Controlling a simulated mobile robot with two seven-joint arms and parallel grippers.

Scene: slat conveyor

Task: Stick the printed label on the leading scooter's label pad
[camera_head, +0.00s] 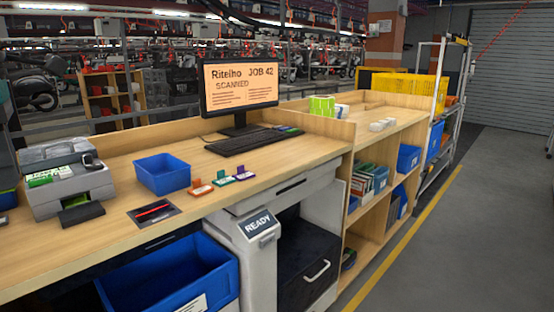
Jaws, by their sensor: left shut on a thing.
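The grey label printer (70,192) stands on the wooden bench at the left. A green-and-white printed label (45,178) shows at its front. My right gripper is not in view. No scooter on the conveyor close by and no label pad can be made out; dark scooters (36,92) stand far back at the left.
A blue bin (162,174), several small coloured stands (222,179), a keyboard (246,141) and a monitor (238,86) reading "JOB 42 SCANNED" stand on the bench. A black block (81,213) lies before the printer. Open floor (470,230) lies at the right.

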